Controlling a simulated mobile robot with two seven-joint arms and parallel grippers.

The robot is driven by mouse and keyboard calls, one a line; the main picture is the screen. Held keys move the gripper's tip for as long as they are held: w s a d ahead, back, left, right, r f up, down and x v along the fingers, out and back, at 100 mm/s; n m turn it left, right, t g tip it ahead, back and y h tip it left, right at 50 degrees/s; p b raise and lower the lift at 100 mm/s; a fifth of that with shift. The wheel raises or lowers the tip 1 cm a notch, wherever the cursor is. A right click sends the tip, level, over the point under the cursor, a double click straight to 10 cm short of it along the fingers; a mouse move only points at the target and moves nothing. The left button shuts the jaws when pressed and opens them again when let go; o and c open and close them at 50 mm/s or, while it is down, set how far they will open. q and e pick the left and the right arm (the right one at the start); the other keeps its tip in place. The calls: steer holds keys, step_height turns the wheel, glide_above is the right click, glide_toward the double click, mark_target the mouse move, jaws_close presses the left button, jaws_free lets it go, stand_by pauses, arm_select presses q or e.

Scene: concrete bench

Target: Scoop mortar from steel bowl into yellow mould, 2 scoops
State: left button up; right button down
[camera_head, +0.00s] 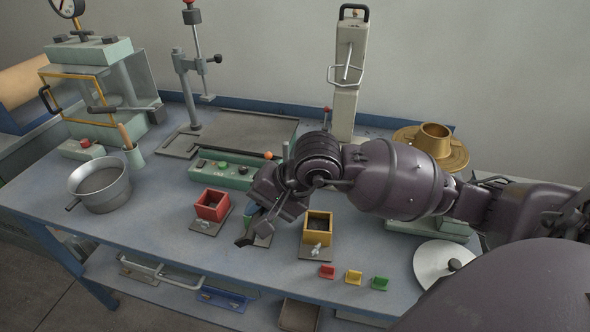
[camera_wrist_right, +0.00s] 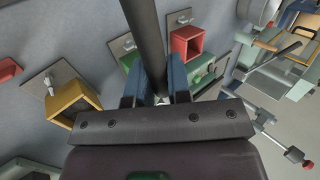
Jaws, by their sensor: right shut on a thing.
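The steel bowl (camera_head: 113,197) stands at the left of the bench with grey mortar inside. Its edge shows at the top of the wrist view (camera_wrist_right: 258,12). The yellow mould (camera_head: 318,240) sits on a small plate near the middle; it also shows at left in the wrist view (camera_wrist_right: 62,100). Its inside looks dark, and I cannot tell how full it is. My right gripper (camera_head: 266,208) is over the bench between the red and yellow moulds. It is shut on a dark handle (camera_wrist_right: 144,35), whose far end is out of the wrist view. My left gripper is out of view.
A red mould (camera_head: 212,205) stands left of my right gripper; a green mould (camera_wrist_right: 128,62) is partly hidden under it. Small red, yellow and green blocks (camera_head: 353,277) lie at the front edge. A control box (camera_head: 222,171) and press stand (camera_head: 190,90) are behind. Bench between bowl and red mould is clear.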

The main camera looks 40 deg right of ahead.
steer(key=r+m+g+h+p, duration=0.1)
steer(key=r+m+h+p, duration=0.1)
steer(key=r+m+g+h+p, duration=0.1)
steer(key=r+m+h+p, duration=0.1)
steer(key=m+p, duration=0.1)
steer(key=shift+d+g+p, duration=0.2)
steer(key=shift+g+p, duration=0.1)
steer(key=d+m+g+p, duration=0.1)
steer(key=m, duration=0.1)
steer(key=d+m+g+p, duration=0.2)
steer(key=m, duration=0.1)
steer(key=d+m+g+p, duration=0.1)
steer(key=m+p, duration=0.1)
steer(key=shift+d+r, duration=0.3)
steer(key=shift+r, duration=0.05)
stand_by(0.3)
